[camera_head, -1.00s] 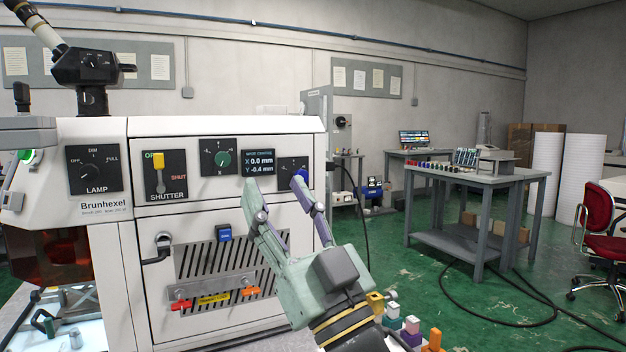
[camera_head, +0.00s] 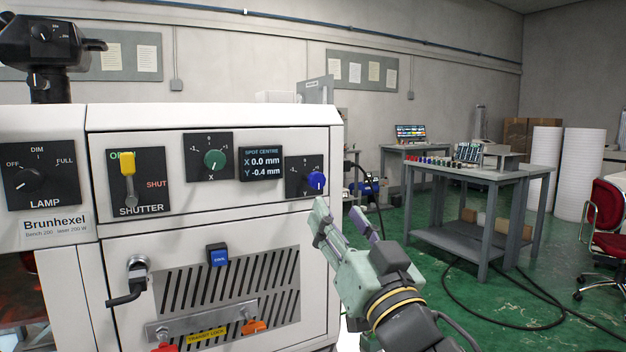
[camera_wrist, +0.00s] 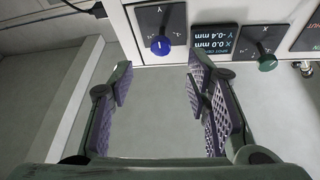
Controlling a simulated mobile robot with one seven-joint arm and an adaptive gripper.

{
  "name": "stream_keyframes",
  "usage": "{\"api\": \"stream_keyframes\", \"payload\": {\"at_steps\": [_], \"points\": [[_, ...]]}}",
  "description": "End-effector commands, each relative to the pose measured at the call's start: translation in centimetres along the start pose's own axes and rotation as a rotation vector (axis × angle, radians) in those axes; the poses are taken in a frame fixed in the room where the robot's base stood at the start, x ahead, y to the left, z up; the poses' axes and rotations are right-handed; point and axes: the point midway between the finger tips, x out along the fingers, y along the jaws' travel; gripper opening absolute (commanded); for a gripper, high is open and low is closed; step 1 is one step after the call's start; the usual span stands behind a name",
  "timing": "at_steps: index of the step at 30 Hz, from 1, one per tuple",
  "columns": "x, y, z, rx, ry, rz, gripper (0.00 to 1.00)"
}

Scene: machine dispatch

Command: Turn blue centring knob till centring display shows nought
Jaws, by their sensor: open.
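The blue centring knob (camera_head: 316,180) sits on a black dial plate marked Y on the front of the white laser machine. It also shows in the wrist view (camera_wrist: 160,46), beyond my fingertips and between them. The centring display (camera_head: 262,164) to its left reads X 0.0 mm and Y -0.4 mm; it appears upside down in the wrist view (camera_wrist: 213,41). My gripper (camera_head: 337,219) is open and empty, below and to the right of the blue knob. My fingers (camera_wrist: 157,78) are apart from the knob.
A green X knob (camera_head: 215,160) is left of the display. The yellow shutter lever (camera_head: 127,165), lamp knob (camera_head: 27,179) and a blue block-shaped control (camera_head: 218,256) are on the same machine. A grey workbench (camera_head: 470,172) stands far right. Floor right of the machine is open.

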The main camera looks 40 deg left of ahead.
Motion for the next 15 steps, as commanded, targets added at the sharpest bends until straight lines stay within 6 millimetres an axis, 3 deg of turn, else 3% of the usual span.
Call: {"api": "stream_keyframes", "payload": {"at_steps": [15], "points": [[8.9, -0.1, -0.2, -0.001, -0.001, -0.002, 0.44]]}}
